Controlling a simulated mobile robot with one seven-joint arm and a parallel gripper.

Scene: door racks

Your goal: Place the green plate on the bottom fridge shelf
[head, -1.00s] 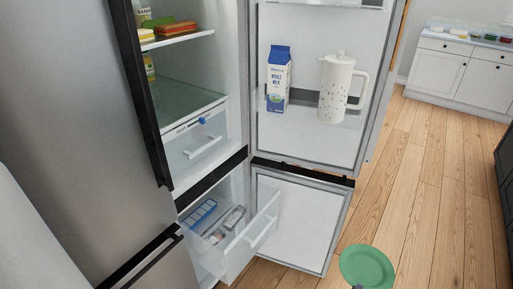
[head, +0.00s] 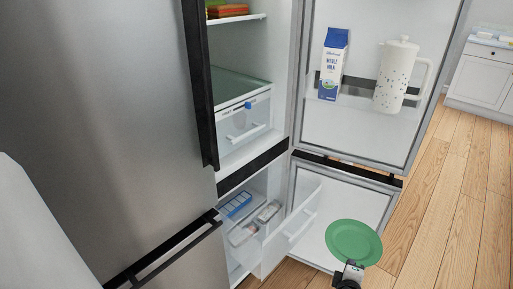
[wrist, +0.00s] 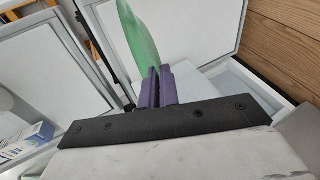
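The green plate (head: 354,243) is in front of the open lower door in the head view, with its face toward the camera. My gripper (head: 349,275) is at its lower edge. In the wrist view the plate (wrist: 138,40) stands nearly edge-on between the purple fingers of my gripper (wrist: 156,88), which are shut on its rim. The fridge's bottom shelf (head: 236,86) is a glass surface above a clear drawer in the head view. It looks bare where I can see it, but its left part is hidden behind the closed steel door.
The fridge door (head: 355,50) stands open, with a milk carton (head: 333,64) and a white pitcher (head: 396,75) in its rack. The lower door (head: 322,215) is open and a freezer drawer (head: 290,232) sticks out. Wooden floor (head: 450,200) is clear at right.

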